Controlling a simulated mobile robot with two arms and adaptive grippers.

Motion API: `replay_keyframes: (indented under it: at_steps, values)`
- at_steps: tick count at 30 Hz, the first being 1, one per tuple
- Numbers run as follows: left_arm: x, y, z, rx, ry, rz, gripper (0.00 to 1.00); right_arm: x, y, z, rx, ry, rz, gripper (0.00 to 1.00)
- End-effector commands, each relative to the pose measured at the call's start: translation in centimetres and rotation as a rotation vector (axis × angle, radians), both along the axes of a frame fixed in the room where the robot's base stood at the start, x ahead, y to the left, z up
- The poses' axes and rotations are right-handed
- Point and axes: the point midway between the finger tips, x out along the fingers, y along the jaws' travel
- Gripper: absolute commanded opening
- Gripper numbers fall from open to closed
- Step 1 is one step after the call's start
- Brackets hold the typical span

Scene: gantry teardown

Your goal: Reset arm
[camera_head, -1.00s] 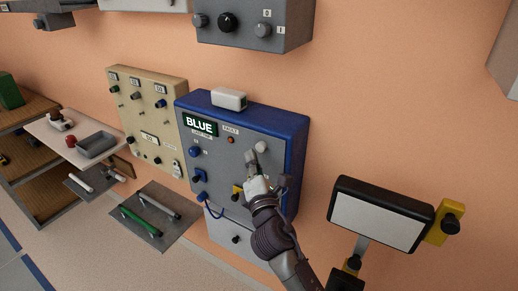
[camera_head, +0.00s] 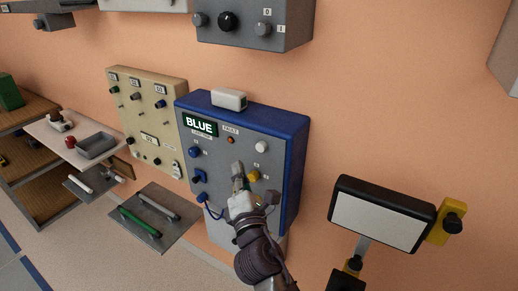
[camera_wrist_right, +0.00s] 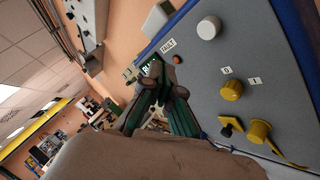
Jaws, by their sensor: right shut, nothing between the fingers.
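My right gripper (camera_head: 238,172) is shut and empty in front of the lower middle of the blue panel box (camera_head: 296,150). Its fingertips also show in the right wrist view (camera_wrist_right: 168,75), close together over the grey panel face. A white round button (camera_head: 261,147) sits above and right of the gripper; it also shows in the right wrist view (camera_wrist_right: 209,28). A yellow knob (camera_head: 253,175) is just right of the fingers. In the right wrist view, a yellow knob (camera_wrist_right: 231,90) and a lower yellow switch (camera_wrist_right: 259,131) are apart from the fingertips. My left gripper is out of view.
A beige panel (camera_head: 147,110) is on the wall to the left. A grey plate with a green handle (camera_head: 140,222) lies below it. A white screen on an arm (camera_head: 378,220) stands at the right. A grey box (camera_head: 255,35) hangs above.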

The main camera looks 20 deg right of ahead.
Motion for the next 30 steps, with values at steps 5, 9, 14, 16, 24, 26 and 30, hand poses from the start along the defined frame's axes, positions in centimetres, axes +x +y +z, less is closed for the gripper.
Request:
replay_keyframes:
  at_steps: [5,9,14,16,24,26,30]
  values:
    - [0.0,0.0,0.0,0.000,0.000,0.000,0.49,0.0,0.0,0.0,0.000,0.000,0.000,0.00]
    - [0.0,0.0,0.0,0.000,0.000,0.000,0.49,0.0,0.0,0.0,0.000,0.000,0.000,0.00]
    - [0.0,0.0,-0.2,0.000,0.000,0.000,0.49,0.3,0.1,-1.6,0.022,0.029,0.013,0.00]
    - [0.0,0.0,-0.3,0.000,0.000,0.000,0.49,0.8,0.4,-4.2,0.059,0.073,0.033,0.00]
    - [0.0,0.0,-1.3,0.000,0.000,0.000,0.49,0.6,1.3,-21.7,0.361,0.378,0.102,0.00]
    - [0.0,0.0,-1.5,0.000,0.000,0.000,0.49,-0.2,1.3,-25.9,0.442,0.450,0.099,0.00]
    - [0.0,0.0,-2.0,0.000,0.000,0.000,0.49,-3.1,1.0,-35.1,0.632,0.606,0.064,0.00]
